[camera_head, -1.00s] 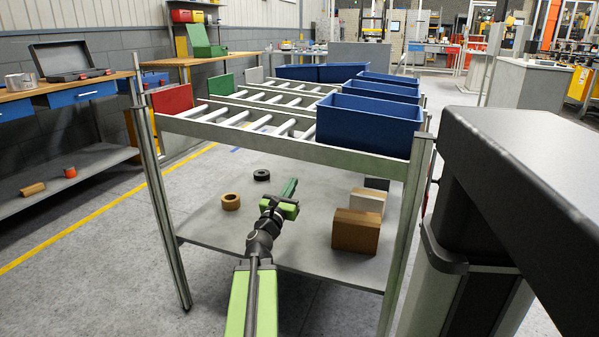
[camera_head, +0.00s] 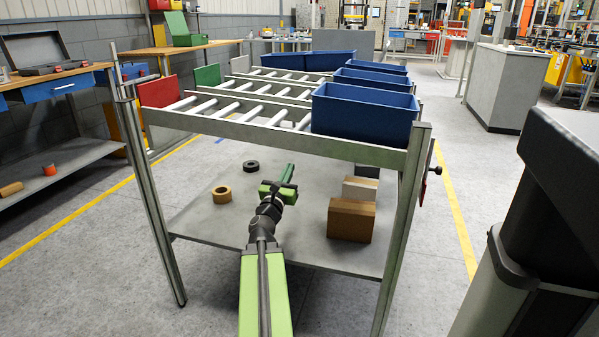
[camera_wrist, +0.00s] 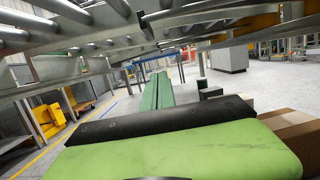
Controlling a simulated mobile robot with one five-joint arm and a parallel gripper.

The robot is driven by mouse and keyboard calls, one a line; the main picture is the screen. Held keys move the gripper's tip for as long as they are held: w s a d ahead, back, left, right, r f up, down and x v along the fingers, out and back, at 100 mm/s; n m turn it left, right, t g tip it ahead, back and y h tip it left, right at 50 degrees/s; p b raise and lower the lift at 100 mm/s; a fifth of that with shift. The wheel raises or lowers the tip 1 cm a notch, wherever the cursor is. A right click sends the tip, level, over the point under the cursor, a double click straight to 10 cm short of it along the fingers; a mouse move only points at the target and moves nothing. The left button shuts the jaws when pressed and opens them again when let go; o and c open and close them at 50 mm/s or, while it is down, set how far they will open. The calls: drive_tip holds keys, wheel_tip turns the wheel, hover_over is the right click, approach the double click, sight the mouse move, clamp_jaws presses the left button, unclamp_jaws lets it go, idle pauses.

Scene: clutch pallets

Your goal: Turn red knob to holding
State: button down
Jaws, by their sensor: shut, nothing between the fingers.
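On the outer side of the rack's right front post is a small black knob (camera_head: 435,170) with a red plate (camera_head: 423,188) beside it, partly hidden by the post. I cannot read any marking or setting on it. No knob that is clearly red shows in either view. My gripper (camera_head: 287,178) is green, shut and empty, and shows low under the roller rack, left of the knob and apart from it. In the wrist view its fingers (camera_wrist: 157,92) are together and point away under the rollers.
The roller rack (camera_head: 270,138) carries blue bins (camera_head: 365,115) and upright red (camera_head: 161,91) and green (camera_head: 207,77) plates. Its lower shelf (camera_head: 300,230) holds a brown block (camera_head: 351,220) and tape rolls (camera_head: 221,194). Floor is open right of the rack.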

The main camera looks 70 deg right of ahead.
drive_tip(key=d+r+p, duration=0.5)
drive_tip(key=d, duration=0.2)
drive_tip(key=shift+w+r+p, duration=0.3)
drive_tip(key=shift+r+p, duration=0.05)
drive_tip(key=shift+r, duration=0.05)
